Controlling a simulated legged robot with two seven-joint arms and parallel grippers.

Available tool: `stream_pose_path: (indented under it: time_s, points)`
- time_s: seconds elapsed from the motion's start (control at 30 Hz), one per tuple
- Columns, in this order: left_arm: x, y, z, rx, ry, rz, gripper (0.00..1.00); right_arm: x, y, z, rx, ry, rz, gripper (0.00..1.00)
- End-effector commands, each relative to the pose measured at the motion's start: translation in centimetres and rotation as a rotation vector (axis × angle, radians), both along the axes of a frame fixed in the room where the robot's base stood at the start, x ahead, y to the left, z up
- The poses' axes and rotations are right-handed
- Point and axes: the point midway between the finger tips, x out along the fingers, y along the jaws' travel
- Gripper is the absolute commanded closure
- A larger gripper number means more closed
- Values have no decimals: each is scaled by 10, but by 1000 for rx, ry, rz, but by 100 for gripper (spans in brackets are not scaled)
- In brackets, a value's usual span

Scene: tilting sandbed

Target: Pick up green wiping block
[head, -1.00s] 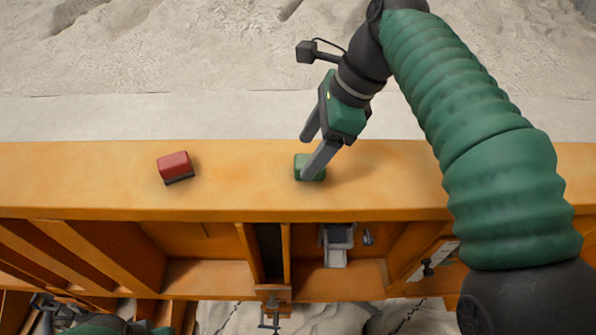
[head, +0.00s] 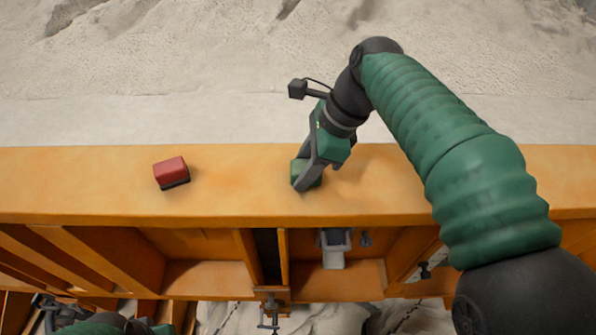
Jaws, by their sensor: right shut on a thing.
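The green wiping block (head: 299,167) is on the orange ledge (head: 233,184), right of its middle. My right gripper (head: 304,177) reaches down to it from the upper right and is shut on it. The fingers hide part of the block, and I cannot tell whether its underside still touches the ledge. My left gripper is not in view; only a bit of my own body shows at the lower left.
A red block (head: 171,172) with a dark base sits on the ledge to the left. Open orange compartments lie below the ledge, one with a grey metal scoop-like item (head: 334,247). Pale sand (head: 180,65) fills the area behind. The ledge between the blocks is clear.

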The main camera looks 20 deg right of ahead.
Motion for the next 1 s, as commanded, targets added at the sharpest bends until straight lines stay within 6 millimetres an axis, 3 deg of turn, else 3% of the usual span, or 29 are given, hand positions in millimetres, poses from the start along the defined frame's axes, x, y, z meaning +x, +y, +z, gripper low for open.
stream_pose_path:
  time_s: [0.1, 0.43, 0.7, 1.0]
  points:
    - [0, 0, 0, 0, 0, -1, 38, 0, -3, 0, 0, 0, -3, 98]
    - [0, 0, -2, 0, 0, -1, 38, 1, 2, 4, -3, 1, -4, 98]
    - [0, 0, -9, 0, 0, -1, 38, 1, 1, 36, -3, -2, -4, 98]
    - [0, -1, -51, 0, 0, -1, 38, -65, 42, 36, 1, -6, 4, 98]
